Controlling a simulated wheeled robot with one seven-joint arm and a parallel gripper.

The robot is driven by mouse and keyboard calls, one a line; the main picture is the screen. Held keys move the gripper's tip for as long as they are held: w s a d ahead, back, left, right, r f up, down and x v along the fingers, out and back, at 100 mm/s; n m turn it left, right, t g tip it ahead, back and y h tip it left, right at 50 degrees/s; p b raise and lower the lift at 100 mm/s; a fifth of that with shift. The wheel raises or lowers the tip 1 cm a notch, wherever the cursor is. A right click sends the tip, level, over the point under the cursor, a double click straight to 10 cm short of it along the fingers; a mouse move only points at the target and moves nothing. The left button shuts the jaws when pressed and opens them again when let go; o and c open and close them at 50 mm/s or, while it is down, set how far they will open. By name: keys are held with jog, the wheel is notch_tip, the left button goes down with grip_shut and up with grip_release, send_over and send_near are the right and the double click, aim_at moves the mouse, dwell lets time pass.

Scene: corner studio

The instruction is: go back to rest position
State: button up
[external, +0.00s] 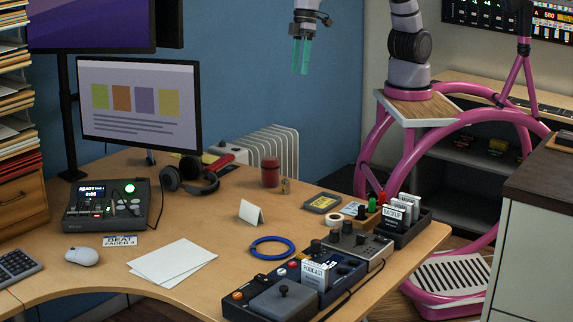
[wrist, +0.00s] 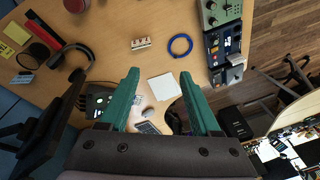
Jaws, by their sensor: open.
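My gripper (external: 300,71) hangs high above the back of the desk in the external view, with its teal fingers pointing down. In the wrist view my gripper (wrist: 159,75) has its two green fingers spread wide apart. Nothing is held between them, and the desk shows through the gap far below. My gripper touches nothing.
The wooden desk (external: 215,285) holds a control box (external: 105,205), headphones (external: 192,175), a red jar (external: 270,172), a folded white card (external: 251,213), a blue cable ring (external: 272,248) and pedals (external: 285,300). Monitors (external: 140,103) stand left. Air around my gripper is clear.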

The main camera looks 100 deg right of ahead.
jog(key=s+d+r+m+t, duration=0.1)
jog(key=s+d+r+m, duration=0.15)
jog(key=d+r, duration=0.45)
jog(key=s+d+r+m+t, duration=0.1)
jog(key=s+d+r, duration=0.25)
jog(key=d, duration=0.65)
jog(key=s+d+r+m+t, duration=0.2)
jog(key=s+d+m+t, duration=0.1)
jog(key=s+d, duration=1)
jog(key=shift+s+d+m+t, duration=0.25)
jog(key=shift+s+m+t, duration=0.05)
jog(key=shift+s+m, duration=0.25)
jog(key=shift+w+r, duration=0.1)
jog(key=shift+r, duration=0.05)
